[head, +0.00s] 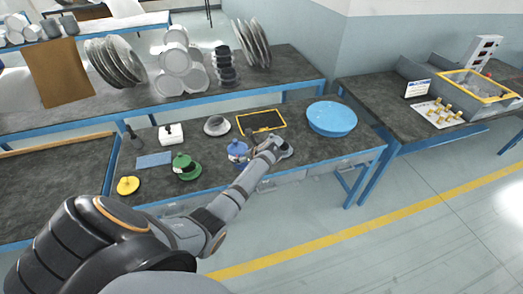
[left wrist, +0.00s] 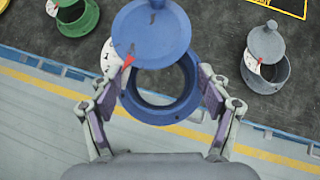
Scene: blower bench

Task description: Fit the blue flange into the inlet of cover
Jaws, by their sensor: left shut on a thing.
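The blue flange (left wrist: 185,101) is an open ring with a knobbed blue disc (left wrist: 151,34) over its far side and a small white tag with a red pointer. My left gripper (left wrist: 166,80) has its two fingers on opposite sides of this ring, shut on it. In the head view the blue flange (head: 238,152) is near the bench's front edge, with my left gripper (head: 262,148) at its right. A wide blue round piece (head: 332,118) lies on the bench to the right; I cannot tell whether it is the cover, and no inlet shows clearly. My right gripper is not in view.
A green flange (head: 186,168) and a yellow piece (head: 128,186) stand to the left. A grey flange (left wrist: 266,68) is close on the right. A grey ringed piece (head: 216,126) and a yellow-framed black panel (head: 262,122) lie behind. Stacked discs fill the back bench.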

